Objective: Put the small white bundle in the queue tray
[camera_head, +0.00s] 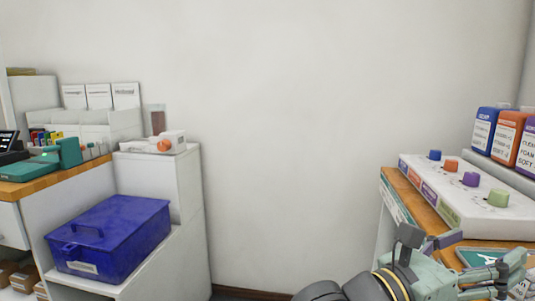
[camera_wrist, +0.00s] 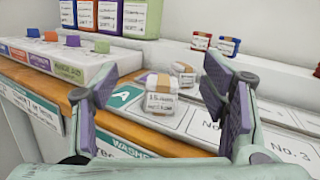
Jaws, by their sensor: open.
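Two white bundles with tan bands are in the wrist view: a nearer one (camera_wrist: 160,101) with dark print, and another (camera_wrist: 184,77) just behind it to the right. I cannot tell which is the smaller. They stand at the left end of a white numbered surface (camera_wrist: 275,142), marked "No." and "No.3"; I cannot tell whether this is the queue tray. My gripper (camera_wrist: 158,84) is open, with a finger on each side of the bundles in the picture and nothing held. In the head view my gripper (camera_head: 508,268) is at the lower right, beside the wooden counter.
A white block with coloured knobs (camera_head: 470,195) and labelled bottles (camera_head: 484,130) stand on the right counter. Small red and blue packs (camera_wrist: 228,46) sit on a ledge behind. A blue lidded box (camera_head: 110,235) is far left. A teal "A" sign (camera_wrist: 122,96) lies beside the bundles.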

